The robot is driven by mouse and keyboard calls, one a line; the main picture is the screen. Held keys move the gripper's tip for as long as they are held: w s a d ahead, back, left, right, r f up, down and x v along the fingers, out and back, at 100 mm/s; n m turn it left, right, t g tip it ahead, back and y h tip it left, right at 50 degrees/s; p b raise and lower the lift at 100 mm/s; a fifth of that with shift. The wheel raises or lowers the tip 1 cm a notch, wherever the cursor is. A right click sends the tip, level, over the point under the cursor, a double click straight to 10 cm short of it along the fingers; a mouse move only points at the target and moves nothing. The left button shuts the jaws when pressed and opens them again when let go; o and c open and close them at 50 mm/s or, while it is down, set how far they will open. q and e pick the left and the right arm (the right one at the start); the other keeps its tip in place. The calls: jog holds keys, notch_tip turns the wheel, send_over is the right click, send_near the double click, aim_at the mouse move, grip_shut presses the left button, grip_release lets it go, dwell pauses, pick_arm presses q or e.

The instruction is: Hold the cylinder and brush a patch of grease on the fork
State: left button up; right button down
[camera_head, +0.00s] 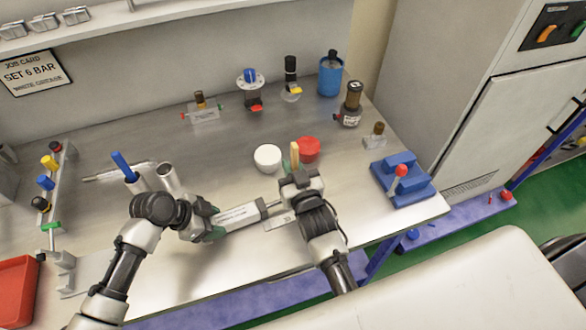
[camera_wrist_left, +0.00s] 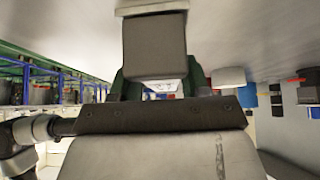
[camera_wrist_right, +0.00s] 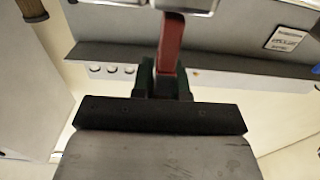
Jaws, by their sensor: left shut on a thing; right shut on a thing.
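The cylinder (camera_head: 238,218) is a pale barrel with dark ends and a thin rod pointing right. My left gripper (camera_head: 208,222) is shut on its left end and holds it low over the bench front. Its dark grey end block (camera_wrist_left: 155,45) fills the left wrist view between the fingers. My right gripper (camera_head: 297,180) is shut on the brush, whose tan handle (camera_head: 294,153) stands up. In the right wrist view a reddish-brown handle (camera_wrist_right: 171,42) is between the fingers. The fork at the rod tip, the bristles and any grease are hidden or too small to tell.
A white pot (camera_head: 268,158) and a red pot (camera_head: 308,149) stand just behind my right gripper. A blue stand (camera_head: 403,180) with a red-knobbed lever is at the right. Valves and a blue bottle (camera_head: 330,75) stand at the back. Metal tubes (camera_head: 168,178) are near my left arm.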

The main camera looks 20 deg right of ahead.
aim_at(291, 147)
jog(key=shift+s+a, duration=0.1)
jog(key=shift+s, duration=0.5)
jog(key=shift+s, duration=0.1)
jog(key=shift+s+f, duration=0.15)
jog(key=shift+s, duration=0.25)
jog(key=shift+w, duration=0.2)
jog(key=shift+w+r, duration=0.15)
jog(key=shift+r, duration=0.05)
jog(key=shift+w+r, duration=0.1)
jog(key=shift+w, duration=0.75)
jog(key=shift+r, duration=0.1)
jog(key=shift+r, duration=3.4)
